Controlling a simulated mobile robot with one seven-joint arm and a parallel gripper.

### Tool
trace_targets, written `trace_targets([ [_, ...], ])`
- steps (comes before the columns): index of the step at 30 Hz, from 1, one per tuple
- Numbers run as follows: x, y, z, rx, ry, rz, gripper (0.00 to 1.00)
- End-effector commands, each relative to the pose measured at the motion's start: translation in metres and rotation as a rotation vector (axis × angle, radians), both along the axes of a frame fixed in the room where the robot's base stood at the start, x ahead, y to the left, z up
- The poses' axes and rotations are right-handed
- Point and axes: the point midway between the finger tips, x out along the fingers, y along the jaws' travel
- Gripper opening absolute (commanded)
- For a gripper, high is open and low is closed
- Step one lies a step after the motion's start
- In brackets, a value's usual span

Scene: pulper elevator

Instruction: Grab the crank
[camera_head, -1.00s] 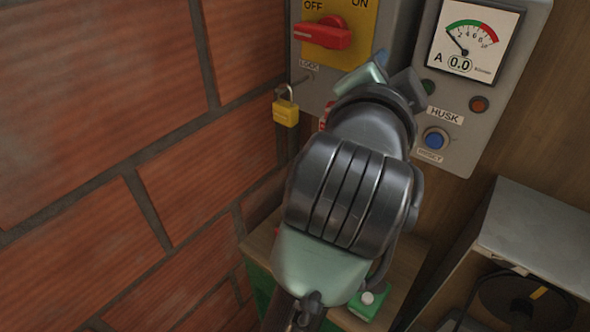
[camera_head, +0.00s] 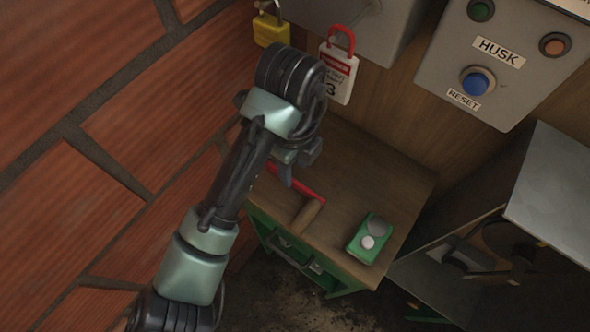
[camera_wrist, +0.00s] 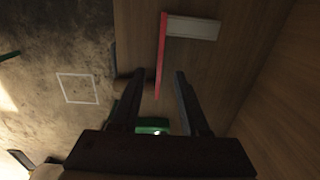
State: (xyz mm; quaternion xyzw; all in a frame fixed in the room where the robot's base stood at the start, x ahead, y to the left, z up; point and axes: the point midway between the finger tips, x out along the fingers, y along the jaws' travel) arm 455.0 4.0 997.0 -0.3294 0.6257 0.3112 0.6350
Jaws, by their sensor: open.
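The crank (camera_head: 303,184) lies on the small wooden bench top, a red bar with a wooden handle (camera_head: 306,214) at its near end. In the wrist view the red bar (camera_wrist: 161,50) runs up between and beyond my fingertips, with a pale grey piece (camera_wrist: 192,27) at its far end. My gripper (camera_head: 285,172) is over the bench beside the crank, pointing down. In the wrist view my gripper (camera_wrist: 159,74) is open and its fingers lie to either side of the bar's line. It is not closed on anything. My gripper partly hides the crank in the head view.
A green box with a white button (camera_head: 367,238) sits at the bench's right. The bench top (camera_head: 375,175) is otherwise clear. A brick wall (camera_head: 70,190) stands close on the left. A red padlock with a white tag (camera_head: 338,72) and the HUSK panel (camera_head: 510,85) are behind.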

Motion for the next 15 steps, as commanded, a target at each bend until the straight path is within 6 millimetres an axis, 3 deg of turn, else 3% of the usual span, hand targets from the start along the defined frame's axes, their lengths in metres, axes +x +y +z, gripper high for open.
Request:
trace_targets([
  [9,0.0,-0.004,-0.048,-0.005,0.001,0.002,0.45],
  [15,0.001,-0.003,-0.064,-0.001,-0.002,0.002,0.45],
])
